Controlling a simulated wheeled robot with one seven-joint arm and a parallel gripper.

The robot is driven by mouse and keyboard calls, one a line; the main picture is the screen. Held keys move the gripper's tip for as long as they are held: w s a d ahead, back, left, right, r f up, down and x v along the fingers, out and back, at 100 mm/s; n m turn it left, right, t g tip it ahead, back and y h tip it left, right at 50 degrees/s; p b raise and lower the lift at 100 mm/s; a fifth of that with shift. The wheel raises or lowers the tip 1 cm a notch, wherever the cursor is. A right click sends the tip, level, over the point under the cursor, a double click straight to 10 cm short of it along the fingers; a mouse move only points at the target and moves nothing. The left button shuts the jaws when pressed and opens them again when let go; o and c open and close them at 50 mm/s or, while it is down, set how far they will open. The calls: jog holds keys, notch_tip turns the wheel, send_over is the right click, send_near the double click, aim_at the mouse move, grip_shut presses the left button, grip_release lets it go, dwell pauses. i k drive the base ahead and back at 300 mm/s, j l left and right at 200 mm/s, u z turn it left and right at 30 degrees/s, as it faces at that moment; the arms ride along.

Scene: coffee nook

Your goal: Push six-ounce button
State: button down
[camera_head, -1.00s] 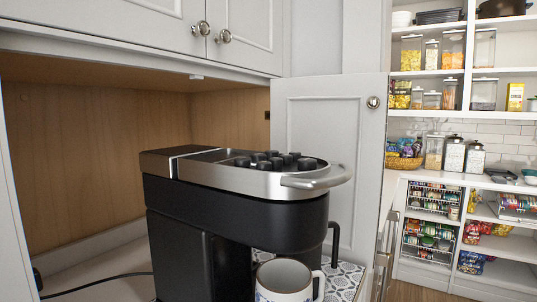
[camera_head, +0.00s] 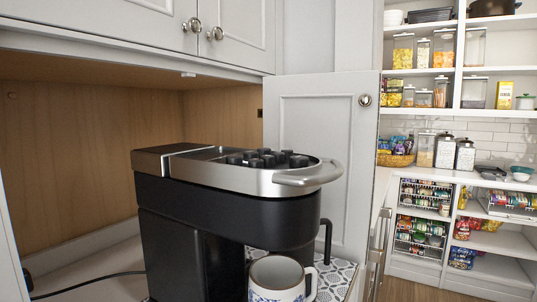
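The coffee machine (camera_head: 225,212), black with a silver top rim and a curved silver front handle (camera_head: 310,177), stands in the cupboard nook. Several black buttons (camera_head: 268,157) sit in a group on its top. I cannot read their labels, so I cannot tell which one is the six-ounce button. A white mug (camera_head: 276,281) with a blue pattern stands under the machine's front part, its base cut off by the frame. My gripper is not in view.
An open cabinet door (camera_head: 318,150) stands behind the machine to the right. Upper cabinets (camera_head: 110,30) hang above it. A black cord (camera_head: 85,283) lies on the counter at left. Pantry shelves (camera_head: 500,120) with jars and cans are at far right.

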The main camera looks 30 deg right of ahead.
aim_at(270, 160)
jog(key=k+j+z, duration=0.7)
jog(key=i+l, duration=0.1)
